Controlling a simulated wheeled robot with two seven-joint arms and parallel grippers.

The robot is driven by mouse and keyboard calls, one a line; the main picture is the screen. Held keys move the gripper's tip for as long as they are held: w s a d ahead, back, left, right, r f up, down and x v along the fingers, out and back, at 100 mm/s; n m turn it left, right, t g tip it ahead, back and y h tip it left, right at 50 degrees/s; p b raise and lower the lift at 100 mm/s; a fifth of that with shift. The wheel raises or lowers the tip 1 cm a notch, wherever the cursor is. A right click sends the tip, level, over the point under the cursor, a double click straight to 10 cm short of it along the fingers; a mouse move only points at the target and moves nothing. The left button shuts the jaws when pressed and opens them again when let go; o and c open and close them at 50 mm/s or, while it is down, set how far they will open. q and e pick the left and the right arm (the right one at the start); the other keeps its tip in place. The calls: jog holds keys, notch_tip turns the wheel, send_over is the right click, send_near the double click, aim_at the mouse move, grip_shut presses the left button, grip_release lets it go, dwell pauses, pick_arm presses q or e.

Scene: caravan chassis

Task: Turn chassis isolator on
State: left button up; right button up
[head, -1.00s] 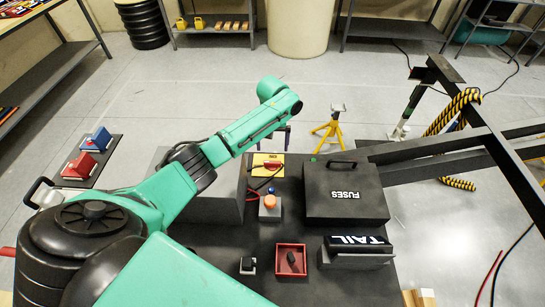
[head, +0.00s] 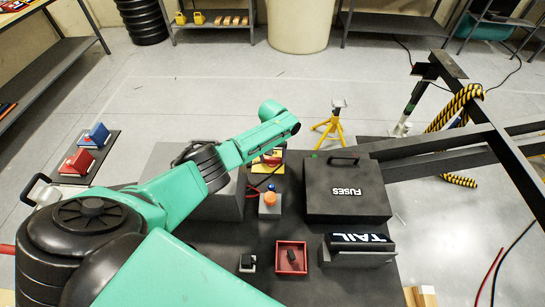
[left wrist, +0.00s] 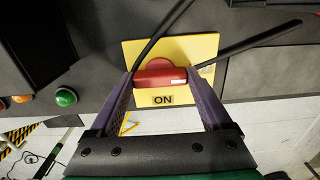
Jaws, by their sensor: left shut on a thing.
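The isolator is a yellow plate (left wrist: 209,47) with a red handle (left wrist: 158,78) on a round red base and an "ON" label (left wrist: 162,99). In the left wrist view the handle lies crosswise above the label. My left gripper (left wrist: 161,77) has its two purple fingers at either end of the handle and is shut on it. In the head view my left arm covers most of the yellow plate (head: 279,152), and the fingertips cannot be made out. My right gripper is not in view.
A dark "FUSES" box (head: 345,192) stands right of the isolator, with an orange button (head: 270,198) nearer. A "TAIL" block (head: 358,243) and a red tray (head: 291,270) lie closer. Dark cables cross the plate. Chassis beams (head: 440,150) run off to the right.

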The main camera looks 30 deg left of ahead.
pick_arm(q)
jog(key=shift+m, duration=0.5)
jog(key=m, duration=0.2)
jog(key=shift+m, duration=0.4)
jog(key=m, duration=0.5)
jog(key=shift+b, duration=0.35)
jog(key=m, duration=0.9)
jog(key=shift+w+b, duration=0.1)
jog(key=shift+b, duration=0.25)
jog(key=o, duration=1.2)
jog(key=shift+c, duration=0.2)
jog(key=shift+r, duration=0.15)
